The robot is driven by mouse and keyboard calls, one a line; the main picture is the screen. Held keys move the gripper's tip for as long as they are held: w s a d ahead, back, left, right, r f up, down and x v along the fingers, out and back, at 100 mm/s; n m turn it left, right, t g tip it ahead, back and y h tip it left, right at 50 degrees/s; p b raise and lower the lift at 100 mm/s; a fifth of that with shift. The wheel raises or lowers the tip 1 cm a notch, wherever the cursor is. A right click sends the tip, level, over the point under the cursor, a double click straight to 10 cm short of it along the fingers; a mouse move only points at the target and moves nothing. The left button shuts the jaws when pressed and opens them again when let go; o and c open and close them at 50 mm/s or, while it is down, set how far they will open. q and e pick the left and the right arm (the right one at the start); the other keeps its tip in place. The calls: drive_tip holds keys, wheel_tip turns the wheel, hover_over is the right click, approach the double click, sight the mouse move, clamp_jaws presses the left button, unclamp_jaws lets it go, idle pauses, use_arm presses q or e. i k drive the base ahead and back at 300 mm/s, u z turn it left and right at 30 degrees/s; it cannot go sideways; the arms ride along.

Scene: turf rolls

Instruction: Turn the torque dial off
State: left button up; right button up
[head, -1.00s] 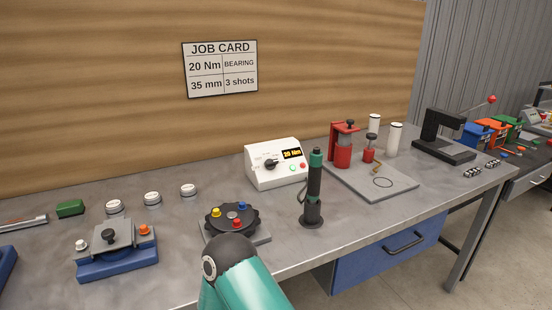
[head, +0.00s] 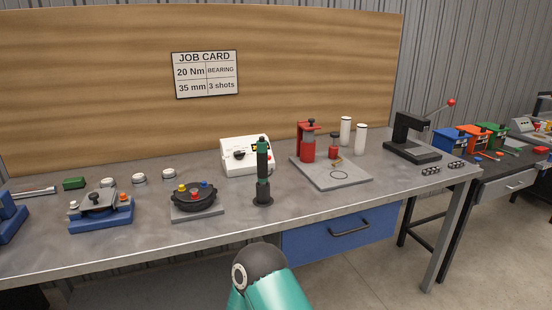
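The torque dial (head: 239,155) is a black knob on the sloped front of a white control box (head: 231,167) at the back of the bench. Its exact setting is too small to read. A black and teal upright driver (head: 263,174) stands in front of the box's right part and hides much of its display and buttons. Neither of my grippers is in view. Only a teal link and dark joint of my own arm show at the bottom middle, in front of the bench and well short of the box.
A round black holder with coloured knobs (head: 195,196) and a blue fixture (head: 101,212) stand left of the driver. A grey plate (head: 329,173) with red tooling lies right. A job card (head: 206,74) reads 20 Nm. Bare bench (head: 225,226) lies along the front edge.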

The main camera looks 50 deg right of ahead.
sight(239, 154)
drive_tip(key=k, duration=1.05)
drive_tip(key=z, duration=0.55)
drive_tip(key=i, duration=1)
